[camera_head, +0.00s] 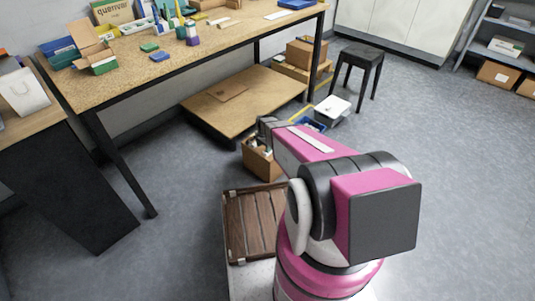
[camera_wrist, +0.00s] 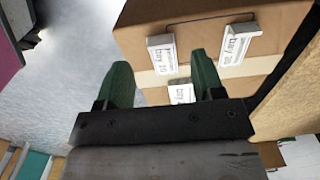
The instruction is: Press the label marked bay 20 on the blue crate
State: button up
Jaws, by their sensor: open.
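The blue crate (camera_head: 307,119) stands on the floor just behind my forearm in the head view, partly hidden by it. I cannot make out a label on it there. My gripper (camera_wrist: 161,62) is open and empty in the wrist view, its two green fingers pointing at a brown cardboard box (camera_wrist: 190,18). That box bears white labels, one at upper right (camera_wrist: 236,43), one at upper left (camera_wrist: 160,53) and a lower one (camera_wrist: 181,93) partly hidden by my gripper. They read "bay", but the numbers are too small to be sure of. I cannot identify the blue crate in the wrist view.
A cardboard box (camera_head: 261,163) stands on the floor below my forearm. A low wooden platform (camera_head: 215,112) lies under the long table (camera_head: 118,68). A white box (camera_head: 332,108) and a black stool (camera_head: 358,62) stand beyond the crate. Open floor (camera_head: 440,150) lies to the right.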

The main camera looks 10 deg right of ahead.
notch_tip(320, 180, down, 5)
jog(key=shift+w+d+f, duration=0.1)
jog(key=shift+d, duration=0.05)
jog(key=c, duration=1)
